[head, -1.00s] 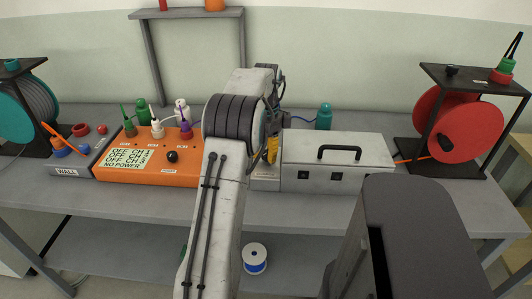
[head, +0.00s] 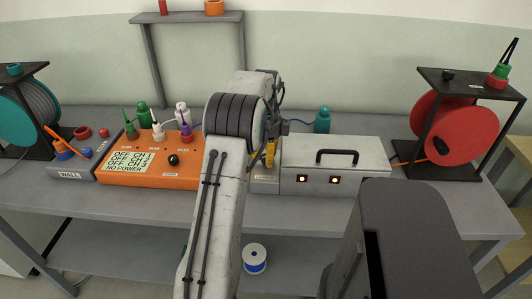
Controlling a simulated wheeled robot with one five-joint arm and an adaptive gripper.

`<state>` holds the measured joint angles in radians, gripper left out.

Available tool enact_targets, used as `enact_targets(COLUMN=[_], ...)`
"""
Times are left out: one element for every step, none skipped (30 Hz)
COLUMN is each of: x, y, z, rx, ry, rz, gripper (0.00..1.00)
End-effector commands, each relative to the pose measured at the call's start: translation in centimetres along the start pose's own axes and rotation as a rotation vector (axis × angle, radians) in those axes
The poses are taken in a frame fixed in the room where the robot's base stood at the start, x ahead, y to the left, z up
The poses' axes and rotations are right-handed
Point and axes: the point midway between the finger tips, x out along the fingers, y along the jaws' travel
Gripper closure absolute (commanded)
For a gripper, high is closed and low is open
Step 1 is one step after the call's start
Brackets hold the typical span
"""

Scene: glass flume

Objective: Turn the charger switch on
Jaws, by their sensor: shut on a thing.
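An orange box (head: 150,180) stands on the bench at left, with a dark round knob (head: 173,159) and a small display whose last line reads NO POWER. I cannot tell which part is the charger switch. My gripper (head: 270,145) is right of the orange box, mostly hidden by my own arm. It appears shut on an upright yellow piece (head: 270,156), just above a small grey labelled block (head: 265,185). The contact itself is hidden. Beside it, a grey case (head: 355,180) with a black handle has two lit lamps on its front.
A red cable reel (head: 450,130) stands at the right and a teal reel (head: 22,118) at the left. A grey box marked WALL (head: 68,174) adjoins the orange box. A teal bottle-like item (head: 322,120) stands behind the case. The bench front (head: 130,204) is clear.

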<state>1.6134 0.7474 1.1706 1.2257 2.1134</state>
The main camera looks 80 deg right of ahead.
Motion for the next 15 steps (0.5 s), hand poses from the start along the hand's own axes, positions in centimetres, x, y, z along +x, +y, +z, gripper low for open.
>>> enact_targets(x=[-0.16, -0.14, -0.12, -0.11, -0.10, -0.09, -0.09, -0.08, -0.07, -0.06, -0.05, -0.04, -0.03, -0.02, 0.00], y=[-0.04, -0.05, -0.04, -0.05, -0.06, -0.09, -0.11, -0.12, -0.14, -0.14, -0.15, -0.15, -0.16, -0.16, -0.17], z=[0.25, 0.24, 0.24, 0.23, 0.24, 0.24, 0.25, 0.26, 0.26, 0.26, 0.25, 0.25, 0.25, 0.25, 0.25], rx=[0.029, 0.049, 0.075, 0.094, 0.111, 0.134, 0.150, 0.165, 0.183, 0.196, 0.207, 0.221, 0.230, 0.237, 0.247], ry=[-0.002, -0.002, -0.002, -0.002, -0.002, -0.003, -0.003, -0.003, -0.004, -0.004, -0.004, -0.004, -0.004, -0.004, -0.004], rz=[-0.004, -0.004, -0.003, -0.003, -0.003, -0.004, -0.004, -0.005, -0.005, -0.005, -0.005, -0.005, -0.005, -0.005, -0.005], gripper=[1.00, 1.00, 1.00, 1.00, 1.00, 1.00, 1.00, 1.00, 1.00, 1.00, 1.00, 1.00, 1.00, 1.00, 1.00])
